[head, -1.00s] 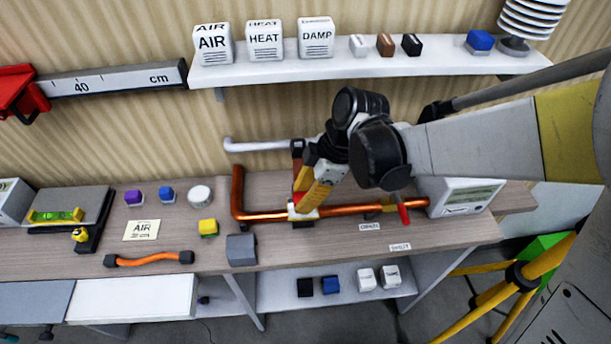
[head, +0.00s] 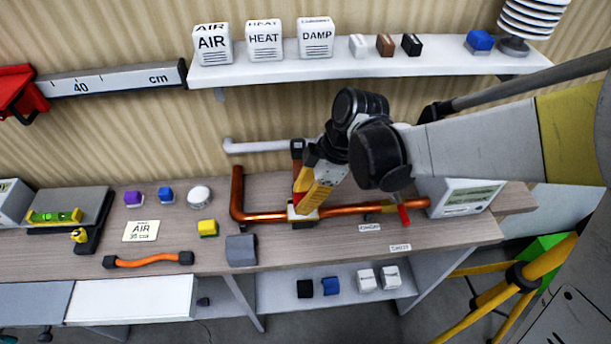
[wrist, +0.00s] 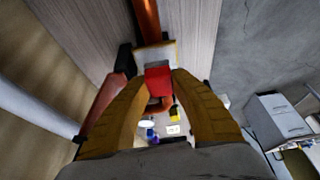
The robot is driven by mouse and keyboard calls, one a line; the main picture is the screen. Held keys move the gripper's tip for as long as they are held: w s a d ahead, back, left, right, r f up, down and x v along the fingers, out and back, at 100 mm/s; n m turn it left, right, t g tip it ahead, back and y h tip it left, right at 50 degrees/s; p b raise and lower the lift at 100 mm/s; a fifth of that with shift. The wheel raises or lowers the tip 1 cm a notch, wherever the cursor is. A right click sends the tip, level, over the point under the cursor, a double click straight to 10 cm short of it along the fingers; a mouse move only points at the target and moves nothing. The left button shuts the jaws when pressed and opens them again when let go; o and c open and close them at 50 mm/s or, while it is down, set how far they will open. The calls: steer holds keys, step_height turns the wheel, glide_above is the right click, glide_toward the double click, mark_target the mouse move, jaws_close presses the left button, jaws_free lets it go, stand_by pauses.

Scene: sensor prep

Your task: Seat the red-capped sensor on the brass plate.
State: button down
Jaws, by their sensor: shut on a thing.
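My gripper (head: 306,208) is over the copper pipe on the bench, with its yellow fingers pointing down. In the wrist view, the fingers (wrist: 158,88) are shut on the red-capped sensor (wrist: 158,76), whose red cap shows between them. A pale plate with a brass-coloured edge (wrist: 150,55) lies at the pipe just beyond the cap. It also shows partly behind the fingers in the head view (head: 292,212). The fingers hide most of the sensor in the head view. I cannot tell whether its underside touches the plate.
The copper pipe (head: 350,210) runs along the bench, with a red-handled valve (head: 404,215) and a white meter box (head: 465,198) at right. A grey block (head: 240,248) and a yellow block (head: 207,228) stand left of my gripper. A shelf (head: 440,65) hangs above.

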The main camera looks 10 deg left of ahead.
steer(key=shift+f+b, duration=0.45)
steer(key=shift+f, duration=0.1)
stand_by(0.4)
steer(key=c, duration=0.6)
jaws_free()
steer(key=shift+r, duration=0.15)
steer(key=shift+w+r+p, duration=0.1)
steer(key=shift+r+p, duration=2.7)
steer(key=shift+r, duration=0.6)
